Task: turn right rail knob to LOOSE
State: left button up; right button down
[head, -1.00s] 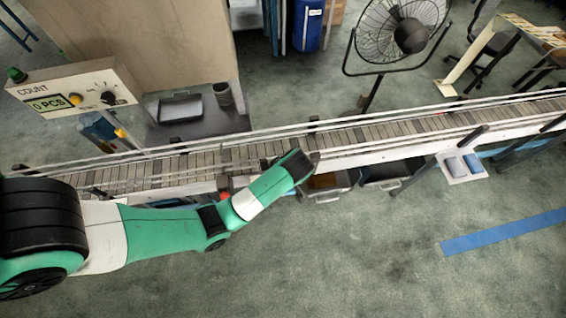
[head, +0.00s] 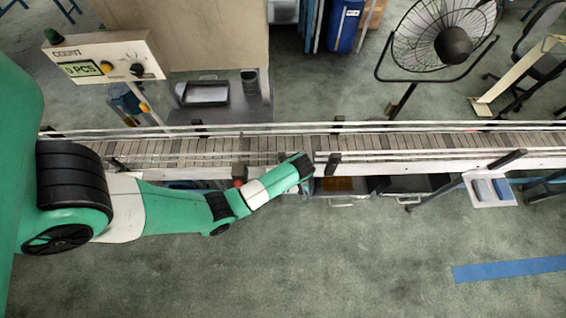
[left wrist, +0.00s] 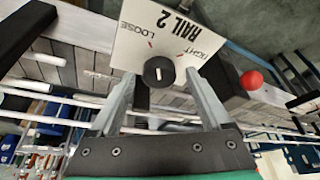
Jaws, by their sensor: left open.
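The rail knob (left wrist: 158,72) is round and black with a short white mark on its face. It sits on a white plate (left wrist: 172,38) printed RAIL 2, with LOOSE at the upper left and TIGHT at the right. The white mark stands roughly upright in the left wrist view; which label it points to is unclear. My left gripper (left wrist: 160,80) is open, its fingertips on either side of the knob. Contact cannot be told. In the head view my left gripper (head: 304,166) is at the near side of the conveyor, and the knob cannot be made out there. My right gripper is not in view.
The conveyor (head: 400,142) with its guide rails runs across the head view. A red ball-shaped knob (left wrist: 251,80) is right of the plate. A COUNT box (head: 105,58) stands at the upper left, a fan (head: 445,40) behind.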

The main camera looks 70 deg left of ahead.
pick_arm(q)
grip_shut()
jog(key=shift+r+n+p, duration=0.2)
jog(key=shift+n+p, duration=0.2)
jog(key=shift+p, duration=0.2)
jog(key=shift+w+n+g, duration=0.1)
jog(key=shift+n+g, duration=0.3)
jog(key=shift+f+n+p, duration=0.15)
jog(key=shift+n+p, duration=0.25)
jog(key=shift+n, duration=0.3)
grip_release()
